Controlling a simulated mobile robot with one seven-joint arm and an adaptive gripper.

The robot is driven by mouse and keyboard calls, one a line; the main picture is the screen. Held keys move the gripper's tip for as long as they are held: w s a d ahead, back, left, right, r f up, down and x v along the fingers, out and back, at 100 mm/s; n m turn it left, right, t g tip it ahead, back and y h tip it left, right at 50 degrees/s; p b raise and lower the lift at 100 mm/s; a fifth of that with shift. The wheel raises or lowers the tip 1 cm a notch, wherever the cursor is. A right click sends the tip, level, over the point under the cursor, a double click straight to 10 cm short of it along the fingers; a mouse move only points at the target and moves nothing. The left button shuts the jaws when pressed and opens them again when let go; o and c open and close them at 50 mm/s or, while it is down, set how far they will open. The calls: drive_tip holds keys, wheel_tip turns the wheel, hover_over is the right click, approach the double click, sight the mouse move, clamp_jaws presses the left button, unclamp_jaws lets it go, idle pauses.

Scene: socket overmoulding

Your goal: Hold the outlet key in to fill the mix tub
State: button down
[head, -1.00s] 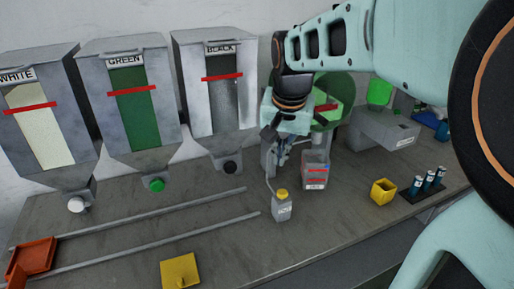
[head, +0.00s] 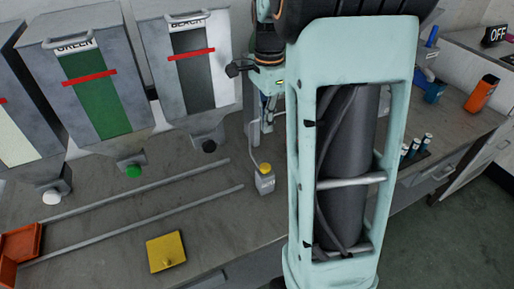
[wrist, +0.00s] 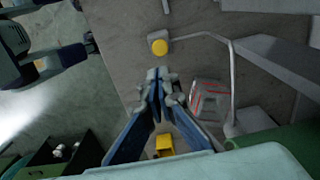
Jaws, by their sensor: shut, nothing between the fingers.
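My gripper (head: 268,127) is shut and empty, pointing down above the bench right of the black hopper. In the wrist view its closed fingertips (wrist: 158,78) are near the middle. A pale, see-through container with red lines (wrist: 208,98), perhaps the mix tub, is right of the fingers in the wrist view; in the head view my arm hides it. I cannot tell which part is the outlet key. My gripper is apart from all these knobs.
Two rails (head: 150,205), an orange tray (head: 20,243) and a yellow plate (head: 166,252) lie left.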

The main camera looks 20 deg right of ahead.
sight(266, 167)
drive_tip(key=shift+f, duration=0.1)
idle(0.3)
wheel_tip(266, 167, down, 14)
drive_tip(key=shift+r, duration=0.1)
idle(0.4)
